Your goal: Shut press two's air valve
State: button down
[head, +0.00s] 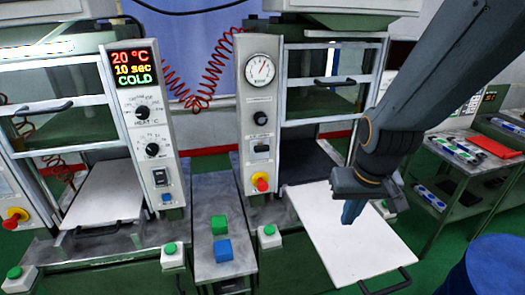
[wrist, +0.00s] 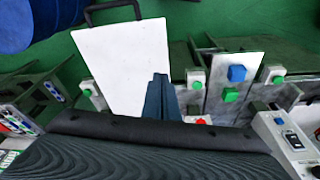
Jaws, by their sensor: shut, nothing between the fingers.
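The right-hand press has a grey panel (head: 263,110) with a pressure gauge (head: 261,70), small black controls (head: 261,148) and a red knob on a yellow base (head: 261,183). No label that I can read says which press is number two or which control is its air valve. My gripper (head: 352,212) is shut and empty, pointing down above the white plate (head: 375,250) in front of this press, right of the panel. In the wrist view the shut fingers (wrist: 160,95) show over the white plate (wrist: 125,60); a red spot (wrist: 200,121) is partly hidden below them.
A left press panel (head: 145,125) reads 20 °C, 10 sec, COLD. A green block (head: 219,224) and a blue block (head: 224,250) sit on the stand between the presses. Green buttons (head: 269,230) line the front. A blue drum (head: 497,268) and a shelf cart (head: 450,200) stand at right.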

jog(key=w+a+r+n+t+y+b, duration=0.1)
jog(key=w+a+n+t+y+b, duration=0.1)
jog(key=w+a+t+b, duration=0.65)
jog(key=w+a+r+n+t+y+b, duration=0.1)
jog(key=w+a+r+t+y+b, duration=0.1)
jog(key=w+a+r+b, duration=0.4)
jog(key=shift+w+a+r+t, duration=0.65)
jog(key=shift+w+a+r, duration=0.6)
jog(key=shift+w, duration=0.2)
jog(key=shift+w, duration=0.15)
jog(key=p, duration=0.8)
send_over(261, 148)
jog(key=s+d, duration=0.1)
jog(key=s, duration=0.1)
notch_tip(261, 148, down, 2)
jog(key=f, duration=0.1)
jog(key=shift+w+d+f+p, duration=0.15)
jog(key=shift+f+p, duration=0.35)
jog(key=shift+f, duration=1.25)
